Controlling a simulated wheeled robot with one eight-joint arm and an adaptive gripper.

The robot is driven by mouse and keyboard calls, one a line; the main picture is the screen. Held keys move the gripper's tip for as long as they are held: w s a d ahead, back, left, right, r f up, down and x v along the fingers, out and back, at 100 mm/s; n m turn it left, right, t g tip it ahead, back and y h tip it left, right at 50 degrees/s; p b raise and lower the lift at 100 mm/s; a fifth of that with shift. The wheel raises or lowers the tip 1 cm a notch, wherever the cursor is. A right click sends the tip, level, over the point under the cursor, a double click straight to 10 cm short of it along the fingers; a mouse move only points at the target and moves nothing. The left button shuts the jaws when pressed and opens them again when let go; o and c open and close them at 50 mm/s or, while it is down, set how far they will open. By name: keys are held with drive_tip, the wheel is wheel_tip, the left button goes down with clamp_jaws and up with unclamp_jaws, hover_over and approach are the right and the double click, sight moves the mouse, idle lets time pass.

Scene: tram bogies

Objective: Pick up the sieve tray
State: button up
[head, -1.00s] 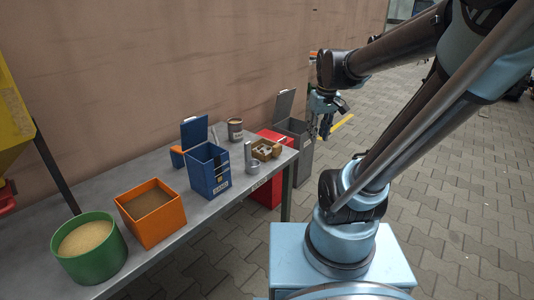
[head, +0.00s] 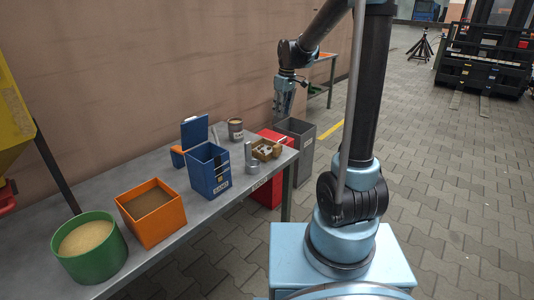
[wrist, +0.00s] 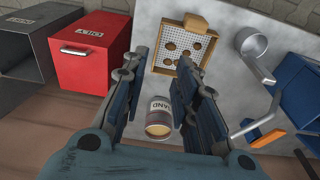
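The sieve tray (head: 263,154) is a small wooden frame near the far right end of the grey table. In the wrist view the sieve tray (wrist: 157,69) shows a light mesh with several brown lumps on it and a wooden block at its far edge. My gripper (head: 284,109) is up in the air, above and beyond the tray in the head view. In the wrist view my gripper (wrist: 163,62) has its two blue fingers apart with nothing between them; the tray lies below, beyond the fingertips, and the right finger hides a little of that side.
A sand tin (head: 235,129), a metal scoop-like cup (head: 251,160), a blue sand box (head: 208,171), an orange bin (head: 150,212) and a green tub (head: 90,248) stand on the table (head: 195,218). A red box (wrist: 88,52) and a grey bin (wrist: 30,45) stand off its end.

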drive_tip(key=f, duration=0.1)
approach(266, 148)
drive_tip(key=d, duration=0.1)
drive_tip(key=d+f, duration=0.1)
drive_tip(key=d, duration=0.2)
drive_tip(key=shift+w+d+f, duration=0.1)
drive_tip(key=shift+w+f, duration=0.15)
drive_tip(key=shift+w+a+f, duration=0.15)
drive_tip(key=shift+a+f, duration=0.05)
drive_tip(key=shift+f, duration=0.5)
drive_tip(key=shift+w+a+f, duration=0.15)
drive_tip(key=shift+f, duration=0.55)
drive_tip(key=shift+w+a+f, duration=0.15)
drive_tip(key=shift+a+f, duration=0.05)
drive_tip(key=shift+f, duration=0.95)
clamp_jaws()
